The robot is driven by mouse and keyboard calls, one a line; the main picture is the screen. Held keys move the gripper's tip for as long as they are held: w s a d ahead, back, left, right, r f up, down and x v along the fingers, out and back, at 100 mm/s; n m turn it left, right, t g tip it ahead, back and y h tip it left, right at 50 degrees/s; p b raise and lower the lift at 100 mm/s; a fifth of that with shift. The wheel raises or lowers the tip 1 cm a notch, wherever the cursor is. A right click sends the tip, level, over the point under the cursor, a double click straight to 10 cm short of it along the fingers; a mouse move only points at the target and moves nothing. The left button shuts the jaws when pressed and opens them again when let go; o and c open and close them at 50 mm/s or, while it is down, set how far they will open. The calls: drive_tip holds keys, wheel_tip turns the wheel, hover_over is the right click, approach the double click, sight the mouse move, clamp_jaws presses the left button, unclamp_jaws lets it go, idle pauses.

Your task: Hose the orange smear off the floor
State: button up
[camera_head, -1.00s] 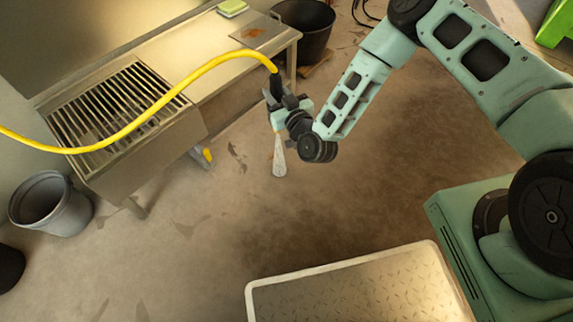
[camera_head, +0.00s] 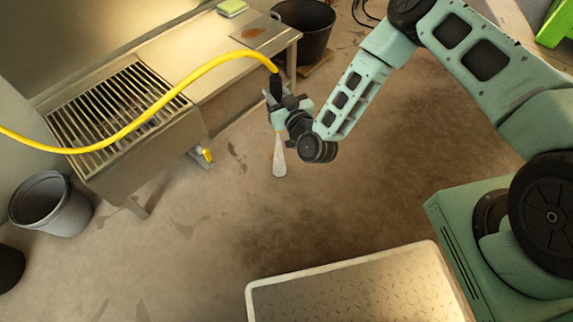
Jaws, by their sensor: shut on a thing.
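My gripper (camera_head: 283,103) is shut on the black nozzle (camera_head: 276,85) at the end of the yellow hose (camera_head: 170,93). The hose arcs from the left edge over the grate to the nozzle. A pale, narrow cone (camera_head: 280,160) that looks like water spray points down from the gripper to the floor and widens downward. A faint orange tint shows along the cone's left edge. I cannot tell whether it is the smear on the floor; the gripper and spray may hide it.
A metal bench (camera_head: 230,60) with a slatted grate (camera_head: 90,125), a green sponge (camera_head: 232,7) and a rust-brown patch (camera_head: 253,33) stands at upper left. A grey bucket (camera_head: 50,203) is at left, a black tub (camera_head: 305,30) behind. A light-rimmed plate (camera_head: 350,290) lies in front. Middle floor is clear.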

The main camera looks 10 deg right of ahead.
drive_tip(key=shift+w, duration=0.1)
drive_tip(key=w+a+b, duration=0.1)
drive_tip(key=w+a, duration=0.3)
drive_tip(key=w, duration=0.1)
drive_tip(key=shift+w, duration=0.25)
idle(0.7)
idle(1.3)
